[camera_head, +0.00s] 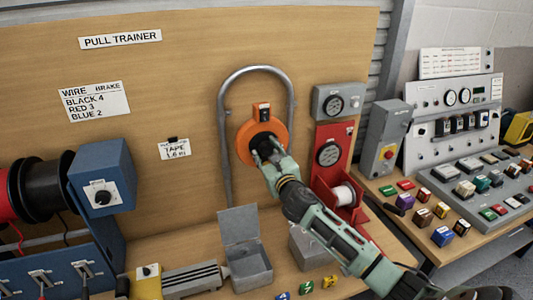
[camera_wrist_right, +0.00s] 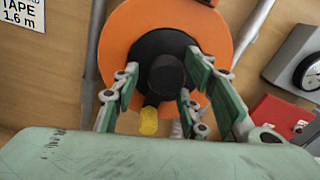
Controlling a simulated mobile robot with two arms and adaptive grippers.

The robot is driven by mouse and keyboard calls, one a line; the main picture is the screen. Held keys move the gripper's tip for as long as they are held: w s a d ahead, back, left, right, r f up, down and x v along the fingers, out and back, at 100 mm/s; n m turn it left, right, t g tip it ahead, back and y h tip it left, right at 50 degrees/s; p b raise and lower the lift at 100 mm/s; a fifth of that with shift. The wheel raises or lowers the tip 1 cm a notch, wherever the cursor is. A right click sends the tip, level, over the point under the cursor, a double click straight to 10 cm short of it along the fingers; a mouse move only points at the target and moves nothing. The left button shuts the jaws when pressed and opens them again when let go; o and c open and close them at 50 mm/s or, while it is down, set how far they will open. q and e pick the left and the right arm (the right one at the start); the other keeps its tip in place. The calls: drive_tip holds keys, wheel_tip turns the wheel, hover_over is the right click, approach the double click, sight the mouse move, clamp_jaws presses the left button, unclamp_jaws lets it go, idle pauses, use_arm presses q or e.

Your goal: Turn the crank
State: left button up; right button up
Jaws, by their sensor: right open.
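The orange disc (camera_head: 273,130) is mounted on the upright wooden board, inside a bent grey tube frame. In the right wrist view the disc (camera_wrist_right: 117,49) has a black hub (camera_wrist_right: 166,74) at its middle and a yellow knob (camera_wrist_right: 148,120) below the hub. My right gripper (camera_head: 262,146) is in front of the disc's lower part. In the wrist view its open fingers (camera_wrist_right: 160,84) stand on either side of the hub, with the yellow knob between them, lower down. Whether the fingers touch the hub cannot be told. My left gripper is not in view.
A red panel with a gauge (camera_head: 328,153) and a white spool (camera_head: 344,195) stands just right of my right arm. An open grey box (camera_head: 248,262) sits on the bench below. A blue unit (camera_head: 103,177) with black and red reels is at left. Button consoles (camera_head: 476,190) fill the right.

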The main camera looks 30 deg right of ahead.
drive_tip(key=shift+c, duration=0.4)
drive_tip(key=shift+f, duration=0.1)
clamp_jaws()
